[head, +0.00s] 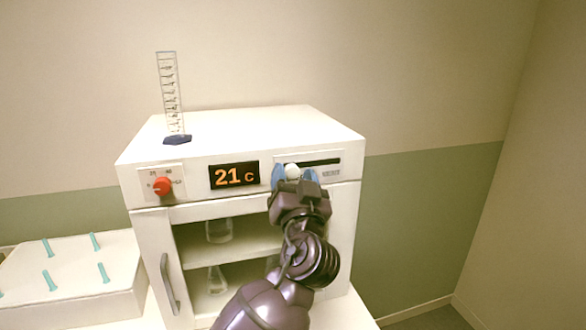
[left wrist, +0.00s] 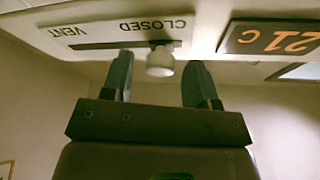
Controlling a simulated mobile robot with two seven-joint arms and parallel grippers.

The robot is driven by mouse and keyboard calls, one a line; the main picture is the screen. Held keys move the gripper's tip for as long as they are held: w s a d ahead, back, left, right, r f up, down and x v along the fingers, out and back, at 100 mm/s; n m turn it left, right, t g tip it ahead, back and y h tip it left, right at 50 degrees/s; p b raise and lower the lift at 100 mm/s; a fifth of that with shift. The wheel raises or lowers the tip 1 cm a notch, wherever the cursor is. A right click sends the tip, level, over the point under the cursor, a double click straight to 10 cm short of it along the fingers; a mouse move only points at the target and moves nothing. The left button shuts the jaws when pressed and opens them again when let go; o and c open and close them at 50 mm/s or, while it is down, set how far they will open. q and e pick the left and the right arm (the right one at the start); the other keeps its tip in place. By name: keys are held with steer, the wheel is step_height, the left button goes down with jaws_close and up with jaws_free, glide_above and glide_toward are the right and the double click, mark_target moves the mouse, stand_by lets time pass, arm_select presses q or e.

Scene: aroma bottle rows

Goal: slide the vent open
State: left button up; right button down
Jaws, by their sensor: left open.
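The vent slider is a white round knob (head: 292,170) at the left end of a dark slot (head: 322,162) on the front panel of a white cabinet (head: 230,128). In the left wrist view, which is upside down, the knob (left wrist: 160,62) sits by the word CLOSED, with VENT beside it. My left gripper (head: 295,178) is open in front of the panel. Its two blue-grey fingers stand on either side of the knob, with gaps visible in the left wrist view (left wrist: 158,78). My right gripper is not in view.
A red dial (head: 162,186) and a 21 c display (head: 234,175) are left of the slot. A graduated cylinder (head: 172,100) stands on top. Below, the open cabinet shows glass flasks (head: 218,230) on shelves. A white block with teal pegs (head: 70,275) is at left.

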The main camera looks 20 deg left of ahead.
arm_select(q)
steer(key=shift+w+a+r, duration=0.15)
steer(key=shift+w+a, duration=0.05)
steer(key=shift+w, duration=0.2)
jaws_close()
steer(key=shift+d, duration=0.1)
